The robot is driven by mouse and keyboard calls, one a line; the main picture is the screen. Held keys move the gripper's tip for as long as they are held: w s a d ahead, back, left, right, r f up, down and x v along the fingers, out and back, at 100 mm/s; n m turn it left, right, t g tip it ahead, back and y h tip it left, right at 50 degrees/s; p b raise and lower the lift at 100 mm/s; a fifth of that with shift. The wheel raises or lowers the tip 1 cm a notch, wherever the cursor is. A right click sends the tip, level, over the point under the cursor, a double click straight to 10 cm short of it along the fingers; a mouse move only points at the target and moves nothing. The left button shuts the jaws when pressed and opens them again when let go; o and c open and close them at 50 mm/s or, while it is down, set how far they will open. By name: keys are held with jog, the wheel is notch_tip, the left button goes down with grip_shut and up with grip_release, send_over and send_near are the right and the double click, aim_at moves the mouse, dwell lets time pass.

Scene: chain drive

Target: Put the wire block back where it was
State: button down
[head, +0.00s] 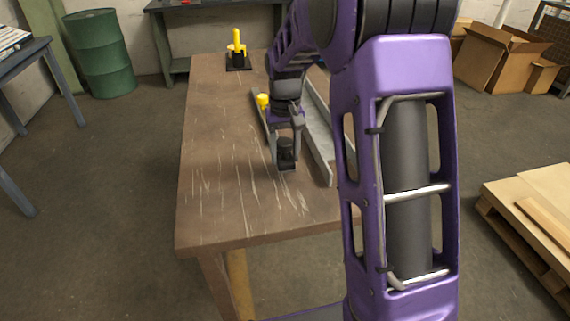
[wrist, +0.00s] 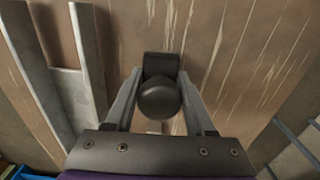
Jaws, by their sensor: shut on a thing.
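The wire block appears to be the dark block (head: 286,159) with a round dark knob on top, over the front half of the wooden table. It also shows in the wrist view (wrist: 160,98), upright between the fingers. My gripper (head: 285,142) points down and is shut on it, with one finger on each side of the knob. I cannot tell whether the block touches the tabletop or hangs just above it.
Grey metal rails (head: 318,135) run along the wooden table (head: 215,190), right of my gripper. A yellow knob (head: 263,101) stands behind it. A yellow handle on a black base (head: 237,52) stands at the far end. The table's left and front parts are clear.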

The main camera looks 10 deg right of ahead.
aim_at(285, 162)
jog(key=shift+f, duration=1.45)
jog(key=shift+f, duration=0.2)
jog(key=shift+c, duration=1.3)
grip_release()
jog(key=shift+r, duration=0.15)
notch_tip(285, 162, up, 12)
jog(key=shift+r+p, duration=0.1)
jog(key=shift+p, duration=0.75)
